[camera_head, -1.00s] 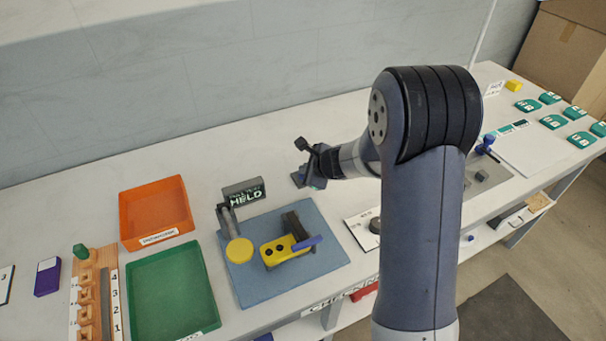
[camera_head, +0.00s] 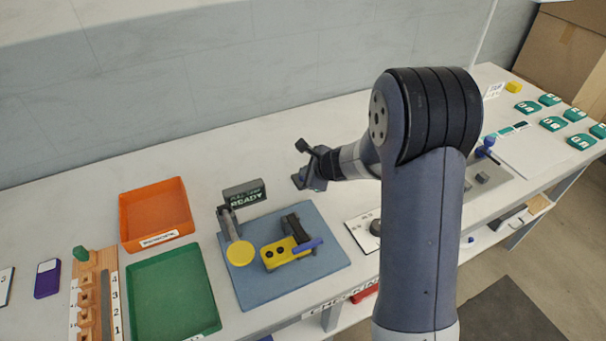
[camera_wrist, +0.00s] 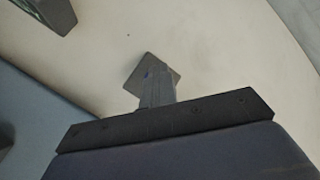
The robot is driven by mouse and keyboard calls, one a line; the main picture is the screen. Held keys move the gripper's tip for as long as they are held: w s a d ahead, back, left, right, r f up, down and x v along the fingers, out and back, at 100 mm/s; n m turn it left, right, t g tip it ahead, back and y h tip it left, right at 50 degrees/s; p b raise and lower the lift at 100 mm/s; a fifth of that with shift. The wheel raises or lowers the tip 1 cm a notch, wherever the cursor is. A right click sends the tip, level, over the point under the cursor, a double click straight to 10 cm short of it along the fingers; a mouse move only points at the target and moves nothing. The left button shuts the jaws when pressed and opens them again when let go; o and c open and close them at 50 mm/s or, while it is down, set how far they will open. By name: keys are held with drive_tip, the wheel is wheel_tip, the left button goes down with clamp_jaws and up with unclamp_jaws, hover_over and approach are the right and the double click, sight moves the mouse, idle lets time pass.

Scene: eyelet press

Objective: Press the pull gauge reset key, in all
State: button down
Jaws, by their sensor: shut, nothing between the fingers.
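The pull gauge display (camera_head: 245,194) stands at the back of a blue mat (camera_head: 262,292) and reads READY on its lower line. My gripper (camera_head: 312,182) is shut and empty, pointing down behind the mat's right side. In the wrist view the shut fingers (camera_wrist: 155,90) are over a small grey square plate (camera_wrist: 148,62) on the bench. A bit of blue shows at the fingertips, probably the reset key, mostly hidden by the fingers. I cannot tell whether the fingers touch it. In the head view the plate (camera_head: 297,181) is partly hidden by the gripper.
On the mat are a yellow block (camera_head: 270,262) with a blue lever (camera_head: 308,244) and a yellow disc (camera_head: 240,253). Orange (camera_head: 125,215) and green (camera_head: 137,315) trays stand left. My arm hides part of the right side.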

drive_tip(key=shift+d+r+p, duration=0.25)
drive_tip(key=shift+d+p, duration=0.05)
drive_tip(key=shift+d, duration=0.15)
drive_tip(key=shift+d+r, duration=0.15)
drive_tip(key=shift+d, duration=0.15)
drive_tip(key=shift+w+a+r, duration=0.1)
drive_tip(key=shift+a+r, duration=0.05)
drive_tip(key=shift+r, duration=0.15)
wheel_tip(320, 180, up, 5)
drive_tip(key=p, duration=0.4)
drive_tip(key=shift+a+f, duration=0.1)
drive_tip(key=shift+a, duration=0.05)
drive_tip(key=shift+f, duration=0.1)
drive_tip(key=shift+f, duration=0.1)
